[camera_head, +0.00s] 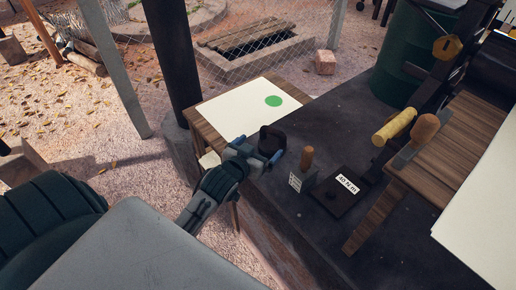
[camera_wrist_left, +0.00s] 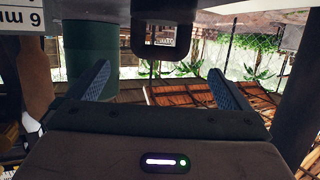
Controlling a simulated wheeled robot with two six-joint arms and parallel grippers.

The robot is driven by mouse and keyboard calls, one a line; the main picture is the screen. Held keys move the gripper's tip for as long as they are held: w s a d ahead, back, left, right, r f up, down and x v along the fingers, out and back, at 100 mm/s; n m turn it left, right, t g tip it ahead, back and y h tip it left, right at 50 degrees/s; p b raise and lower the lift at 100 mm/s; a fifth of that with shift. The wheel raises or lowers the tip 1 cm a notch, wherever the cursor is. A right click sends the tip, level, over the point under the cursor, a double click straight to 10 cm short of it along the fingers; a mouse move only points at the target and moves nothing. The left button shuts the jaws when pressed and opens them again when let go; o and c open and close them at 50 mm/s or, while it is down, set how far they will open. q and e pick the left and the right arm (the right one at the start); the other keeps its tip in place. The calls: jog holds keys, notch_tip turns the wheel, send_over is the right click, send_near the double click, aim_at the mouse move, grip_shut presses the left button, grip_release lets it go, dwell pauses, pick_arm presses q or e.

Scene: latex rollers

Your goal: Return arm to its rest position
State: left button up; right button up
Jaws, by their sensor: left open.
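My left gripper (camera_head: 257,152) is open at the near corner of the dark worktop (camera_head: 305,245). Its two blue fingers are spread apart, and it also shows in the left wrist view (camera_wrist_left: 160,85) with nothing between the fingers. A small dark block with a handle-like opening (camera_head: 271,138) stands just beyond the fingertips. In the left wrist view this dark block (camera_wrist_left: 160,50) hangs at the top, ahead of the fingers. I cannot tell whether a finger touches it. My right gripper is not in view.
A white sheet with a green dot (camera_head: 235,118) lies behind the gripper. A wooden-handled stamp (camera_head: 305,165) and a dark labelled plate (camera_head: 338,190) stand to its right. A wooden rack (camera_head: 450,150), a yellow roller (camera_head: 395,127) and a green drum (camera_head: 410,60) are farther right.

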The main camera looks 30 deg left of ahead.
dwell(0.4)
pick_arm(q)
jog(key=s+d+f+m+g, duration=0.1)
jog(key=s+f+g, duration=0.25)
jog(key=s, duration=0.45)
jog(key=s+d+f+g, duration=0.1)
jog(key=s+f+g, duration=0.25)
jog(key=s, duration=0.55)
jog(key=s+f+m+g, duration=0.15)
jog(key=s+g, duration=0.25)
jog(key=s, duration=0.4)
notch_tip(320, 180, down, 28)
jog(key=w+a+n+g, duration=0.1)
jog(key=a, duration=0.1)
jog(key=s+a+f+g, duration=0.1)
jog(key=s+f, duration=1.7)
jog(key=f, duration=0.3)
jog(key=shift+a+f, duration=0.3)
jog(key=shift+a, duration=0.05)
jog(key=shift+n, duration=0.25)
